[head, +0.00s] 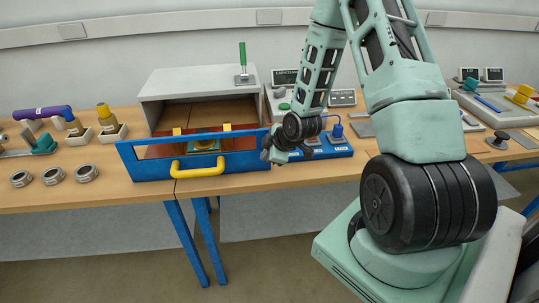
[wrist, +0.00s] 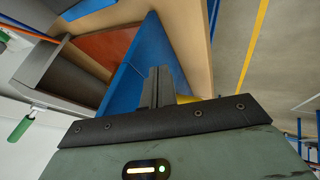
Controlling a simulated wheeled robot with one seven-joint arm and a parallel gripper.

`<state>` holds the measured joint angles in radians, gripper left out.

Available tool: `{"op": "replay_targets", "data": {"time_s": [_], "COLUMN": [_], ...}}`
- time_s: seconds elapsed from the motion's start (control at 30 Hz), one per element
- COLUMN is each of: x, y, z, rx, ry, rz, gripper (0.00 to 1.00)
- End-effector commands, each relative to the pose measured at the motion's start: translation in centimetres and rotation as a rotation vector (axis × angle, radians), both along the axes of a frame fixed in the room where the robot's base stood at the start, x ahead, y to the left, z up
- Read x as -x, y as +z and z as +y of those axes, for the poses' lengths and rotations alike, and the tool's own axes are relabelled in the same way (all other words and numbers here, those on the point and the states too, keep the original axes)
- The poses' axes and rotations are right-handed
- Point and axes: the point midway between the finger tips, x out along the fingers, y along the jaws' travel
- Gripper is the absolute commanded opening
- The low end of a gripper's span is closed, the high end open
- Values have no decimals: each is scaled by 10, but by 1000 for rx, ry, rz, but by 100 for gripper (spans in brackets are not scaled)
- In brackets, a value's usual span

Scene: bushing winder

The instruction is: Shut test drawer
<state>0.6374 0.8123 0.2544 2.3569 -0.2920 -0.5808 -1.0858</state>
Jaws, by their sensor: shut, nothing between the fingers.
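The test drawer (head: 130,170) is blue with a yellow handle (head: 198,167) and stands pulled out from a grey box (head: 200,82) on the wooden table. A small object with yellow parts (head: 203,142) sits inside the drawer. My gripper (head: 272,150) is at the right end of the drawer front in the head view; whether it touches cannot be told there. In the wrist view the closed fingers (wrist: 157,88) are in front of the blue drawer front (wrist: 150,60), with part of the yellow handle (wrist: 187,99) behind them. The fingers are shut and empty.
A green-handled lever (head: 243,60) stands on top of the box. A blue base with switches (head: 325,147) is right of the drawer. Metal rings (head: 53,176) and fittings (head: 110,122) lie to the left. The floor in front of the table is clear.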

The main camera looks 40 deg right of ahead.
Motion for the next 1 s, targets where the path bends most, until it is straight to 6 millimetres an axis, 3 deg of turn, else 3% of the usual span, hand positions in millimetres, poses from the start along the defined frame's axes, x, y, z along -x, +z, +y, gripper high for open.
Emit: {"op": "replay_targets", "data": {"time_s": [0.67, 0.83, 1.0], "x": [-14, -32, -62], "y": [-1, -1, -1], "z": [-9, -22, -42], "rx": [0, 3, 4], "ry": [1, 0, -1], "rz": [-1, -4, -5], "gripper": [0, 0, 0]}}
